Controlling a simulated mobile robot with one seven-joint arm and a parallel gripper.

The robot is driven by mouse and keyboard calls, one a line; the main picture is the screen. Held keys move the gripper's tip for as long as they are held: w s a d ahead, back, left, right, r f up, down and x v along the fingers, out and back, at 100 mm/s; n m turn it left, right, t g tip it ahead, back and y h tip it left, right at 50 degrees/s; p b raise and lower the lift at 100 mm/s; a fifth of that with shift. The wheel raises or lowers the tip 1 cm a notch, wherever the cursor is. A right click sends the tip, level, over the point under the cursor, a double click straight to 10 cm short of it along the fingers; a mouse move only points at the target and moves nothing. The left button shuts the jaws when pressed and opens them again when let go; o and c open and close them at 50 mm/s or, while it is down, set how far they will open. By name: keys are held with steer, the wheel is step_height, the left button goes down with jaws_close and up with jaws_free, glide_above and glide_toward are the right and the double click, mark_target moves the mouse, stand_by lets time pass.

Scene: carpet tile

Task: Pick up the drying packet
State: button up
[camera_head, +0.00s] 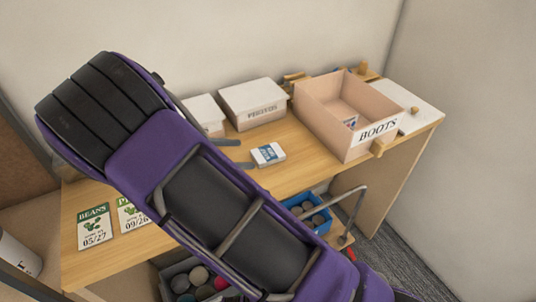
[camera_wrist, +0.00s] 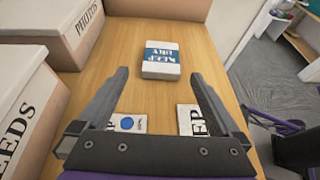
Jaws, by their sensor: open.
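In the wrist view the packet appears just beyond and between the fingertips. In the head view the fingers (camera_head: 238,153) point toward the packet's left side. I cannot tell whether they touch it.
A lidded box marked "PHOTOS" (camera_head: 253,103) stands behind the packet. An open box marked "BOOTS" (camera_head: 330,125) stands to the right. Labelled cards (camera_head: 95,228) lie at the front left. Two partly hidden white items, one with a blue dot (camera_wrist: 128,123), lie below my gripper.

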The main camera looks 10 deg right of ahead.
mark_target(264, 153)
steer(key=shift+x, duration=3.5)
steer(key=shift+s, duration=0.1)
steer(key=c, duration=1.3)
